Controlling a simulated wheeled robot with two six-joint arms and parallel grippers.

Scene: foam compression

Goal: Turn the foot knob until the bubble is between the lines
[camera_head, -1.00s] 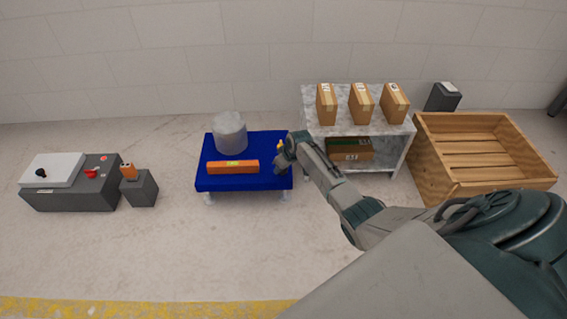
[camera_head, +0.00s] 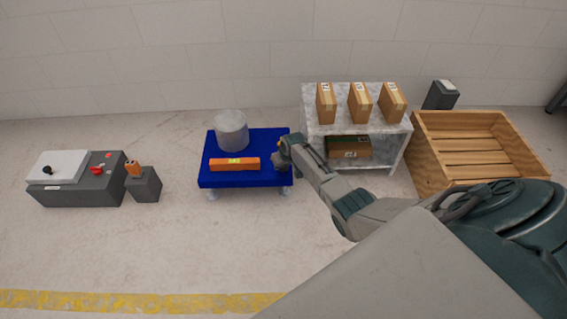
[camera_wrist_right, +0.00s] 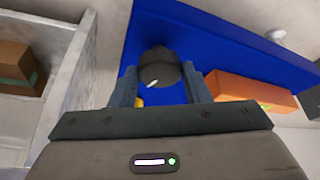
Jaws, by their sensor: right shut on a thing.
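A low blue platform (camera_head: 247,180) stands on small feet in the middle of the head view. An orange spirit level (camera_head: 222,165) lies on it, with a small yellow-green vial in its middle. The bubble is too small to read. My right gripper (camera_head: 284,150) is at the platform's right edge. In the right wrist view, my right gripper (camera_wrist_right: 166,88) has its two fingers around a dark round knob (camera_wrist_right: 160,68) with a white mark, over the blue platform (camera_wrist_right: 225,45). The orange level (camera_wrist_right: 252,88) lies to the right there. My left gripper is not in view.
A grey cylinder (camera_head: 231,130) stands on the platform's back. A grey shelf (camera_head: 398,150) with several cardboard boxes is close on the right, beside a wooden crate (camera_head: 425,170). A control box (camera_head: 90,188) and grey post (camera_head: 146,184) stand left.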

